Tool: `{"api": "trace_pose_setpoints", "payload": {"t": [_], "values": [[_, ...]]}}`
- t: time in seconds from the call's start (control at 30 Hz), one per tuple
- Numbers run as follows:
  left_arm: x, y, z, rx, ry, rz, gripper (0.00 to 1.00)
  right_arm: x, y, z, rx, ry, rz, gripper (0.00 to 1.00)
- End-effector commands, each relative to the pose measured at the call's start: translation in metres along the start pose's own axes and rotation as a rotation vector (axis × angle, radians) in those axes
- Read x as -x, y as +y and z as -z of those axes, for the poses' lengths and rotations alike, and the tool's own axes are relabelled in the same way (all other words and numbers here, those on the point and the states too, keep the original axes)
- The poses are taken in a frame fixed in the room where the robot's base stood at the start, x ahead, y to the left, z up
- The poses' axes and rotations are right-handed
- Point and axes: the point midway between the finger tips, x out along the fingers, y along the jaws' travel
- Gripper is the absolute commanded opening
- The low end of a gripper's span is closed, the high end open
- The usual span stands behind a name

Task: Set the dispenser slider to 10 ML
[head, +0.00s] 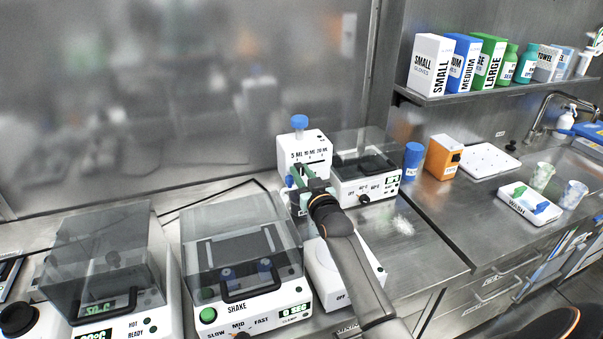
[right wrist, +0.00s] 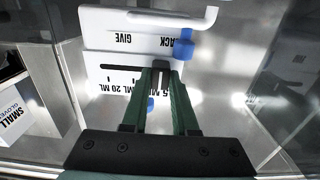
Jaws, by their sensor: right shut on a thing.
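The dispenser (head: 318,146) is a white box with a blue knob on top, against the back wall, marked 5 ML, 10 ML and 20 ML from left to right. It shows upside down in the right wrist view (right wrist: 105,62), with 20 ML on the left. My right gripper (head: 297,172) is at the dispenser's front. In the right wrist view its green fingers (right wrist: 161,68) are closed on the slider at the slot, towards the 5 ML end. The fingers mostly hide the slider and part of the labels; its exact mark is unclear. My left gripper is out of view.
A clear-lidded heater (head: 365,188) stands right of the dispenser. A shaker (head: 240,300) and another lidded machine (head: 110,270) stand at the left. A blue bottle (head: 413,160) and an orange box (head: 443,157) are further right.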

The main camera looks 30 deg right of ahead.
Motion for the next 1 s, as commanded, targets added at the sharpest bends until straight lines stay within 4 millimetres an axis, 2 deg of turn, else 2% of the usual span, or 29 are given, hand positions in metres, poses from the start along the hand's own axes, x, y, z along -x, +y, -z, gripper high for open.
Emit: {"api": "trace_pose_setpoints", "payload": {"t": [0.9,1.0], "values": [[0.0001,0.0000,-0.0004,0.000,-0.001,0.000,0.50,0.0001,0.0000,-0.0006,0.000,-0.001,0.000,0.00],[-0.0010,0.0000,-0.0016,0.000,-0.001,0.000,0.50,-0.0012,0.0049,-0.0013,0.003,-0.001,0.000,0.00]]}}
